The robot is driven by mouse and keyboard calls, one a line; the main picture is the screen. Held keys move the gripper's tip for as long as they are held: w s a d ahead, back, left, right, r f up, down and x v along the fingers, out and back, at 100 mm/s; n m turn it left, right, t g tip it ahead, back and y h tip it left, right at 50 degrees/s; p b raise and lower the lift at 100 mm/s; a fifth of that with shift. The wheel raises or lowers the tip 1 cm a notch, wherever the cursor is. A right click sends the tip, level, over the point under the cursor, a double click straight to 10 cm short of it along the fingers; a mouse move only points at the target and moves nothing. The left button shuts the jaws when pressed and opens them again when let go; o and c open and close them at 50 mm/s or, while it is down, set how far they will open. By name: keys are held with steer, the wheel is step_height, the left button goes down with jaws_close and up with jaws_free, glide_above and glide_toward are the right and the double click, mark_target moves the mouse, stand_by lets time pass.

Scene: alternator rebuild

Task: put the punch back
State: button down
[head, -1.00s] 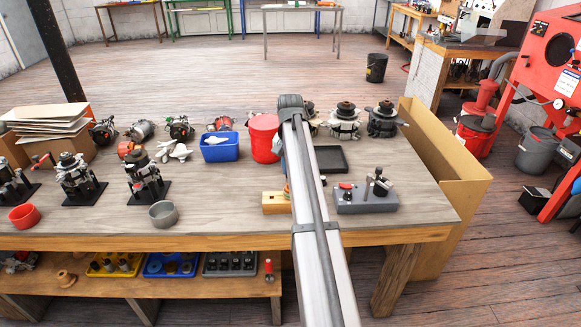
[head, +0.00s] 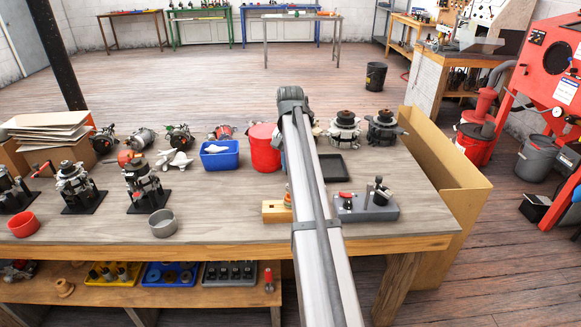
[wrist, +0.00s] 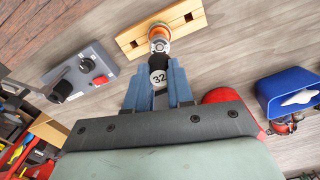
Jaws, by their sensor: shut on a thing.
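The punch (wrist: 158,77) shows in the wrist view as a dark cylinder with a pale end face marked 32. My gripper (wrist: 158,95), with blue fingers, is shut on it. In line beyond the punch, a part with a metal collar and an orange ring (wrist: 158,37) stands on a wooden block (wrist: 184,18). I cannot tell whether the punch touches that part. In the head view, the wooden block (head: 272,213) lies near the bench's front edge, and my arm hides the gripper and punch.
A grey fixture (head: 370,210) with a red knob and a black-topped post stands right of the wooden block. A black tray (head: 333,167), red bucket (head: 264,150) and blue bin (head: 220,160) stand behind. Bare bench lies left of the block.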

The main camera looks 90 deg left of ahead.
steer(key=shift+r, duration=0.6)
